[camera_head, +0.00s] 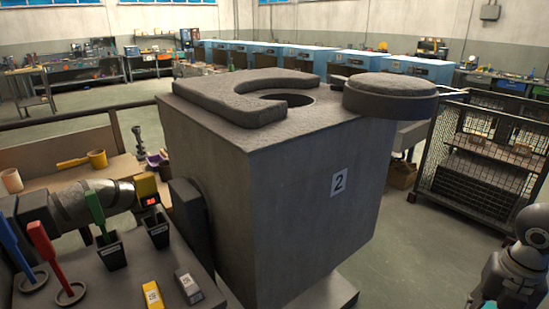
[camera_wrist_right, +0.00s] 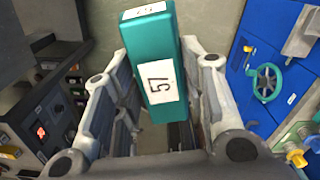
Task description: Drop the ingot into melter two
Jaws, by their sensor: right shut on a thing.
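Melter two (camera_head: 318,200) is a large grey block with a "2" label on its front. Its round top opening (camera_head: 318,93) is uncovered, partly ringed by a raised curved rim. A thick round lid (camera_head: 390,95) sits swung out to the right of the opening. In the right wrist view my right gripper (camera_wrist_right: 157,65) is shut on a teal ingot (camera_wrist_right: 150,35) with a white "57" label. The ingot stands up between the fingers. In the head view part of my right arm shows at the lower right, away from the melter; the ingot is not visible there. My left gripper is not in view.
At the lower left, a table holds a yellow bar (camera_head: 153,295), a grey bar (camera_head: 188,286) and coloured-handled tools in stands. A wire-mesh cage (camera_head: 485,160) stands right of the melter. The right wrist view shows a blue surface (camera_wrist_right: 262,125) with tools.

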